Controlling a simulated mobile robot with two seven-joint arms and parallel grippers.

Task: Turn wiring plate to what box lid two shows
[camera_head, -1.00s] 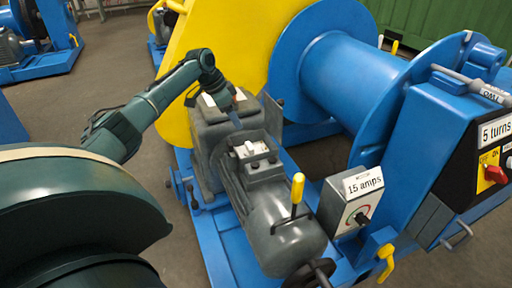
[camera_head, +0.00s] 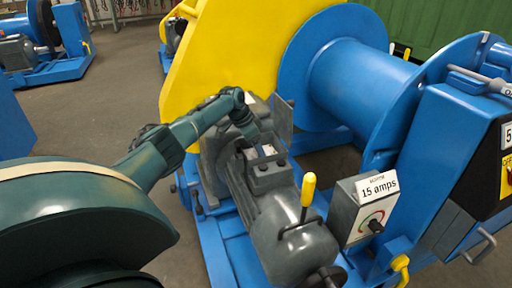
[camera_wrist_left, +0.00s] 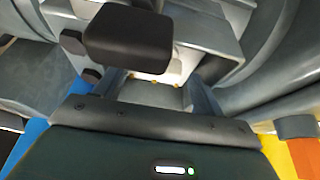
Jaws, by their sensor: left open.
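The wiring plate (camera_wrist_left: 165,72) is a pale strip with brass-coloured dots, inside the open grey terminal box (camera_head: 268,180) on top of the grey motor. In the head view a small white part of the plate (camera_head: 268,150) shows at the gripper. My left gripper (camera_head: 265,153) is open and reaches down into the box from the upper left. In the left wrist view its fingers (camera_wrist_left: 158,95) stand on either side of the plate's near part; I cannot tell whether they touch it. A grey upright panel (camera_head: 283,118), perhaps a box lid, stands behind the box; no marking on it is readable. My right gripper is not in view.
A yellow-handled lever (camera_head: 308,190) rises from the motor in front of the box. A grey control box (camera_head: 362,212) labelled "15 amps" stands to its right. A big blue drum (camera_head: 355,75) and yellow guard (camera_head: 225,55) are behind.

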